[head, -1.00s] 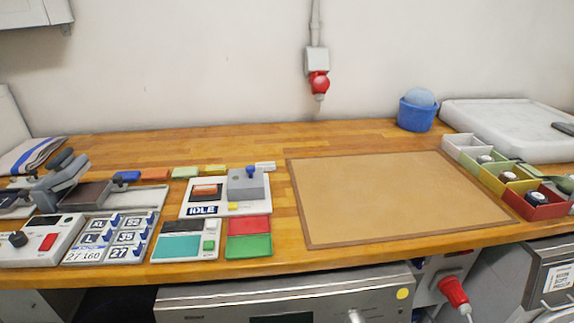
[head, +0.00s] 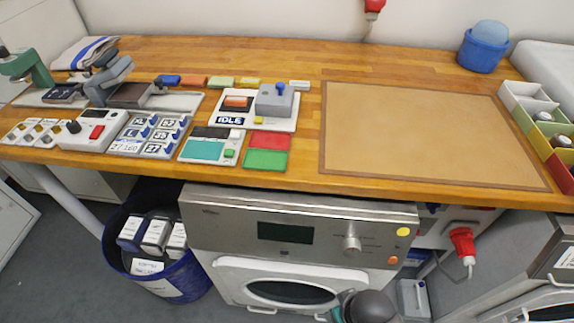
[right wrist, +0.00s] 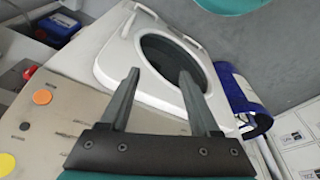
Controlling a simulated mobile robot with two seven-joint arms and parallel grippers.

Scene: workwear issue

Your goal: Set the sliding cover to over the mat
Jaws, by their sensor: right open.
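A grey block-shaped cover with a blue knob (head: 274,99) sits on the right part of a white base unit (head: 245,122) marked IDLE. I take it as the sliding cover. Left of it on the same base, a small orange and dark pad (head: 238,102) lies uncovered. A large tan mat with a brown border (head: 420,135) lies flat on the bench to the right, with nothing on it. My right gripper (right wrist: 160,72) is open and empty in the right wrist view, in front of the washing machine and below the bench. My left gripper is not in view.
Left of the base stand control boxes, number tiles (head: 150,133) and a grey-handled press (head: 110,80). Red and green trays (head: 266,159) lie in front. Divided bins (head: 545,125) and a blue tub (head: 483,48) are at the right. A washing machine (head: 300,240) stands under the bench.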

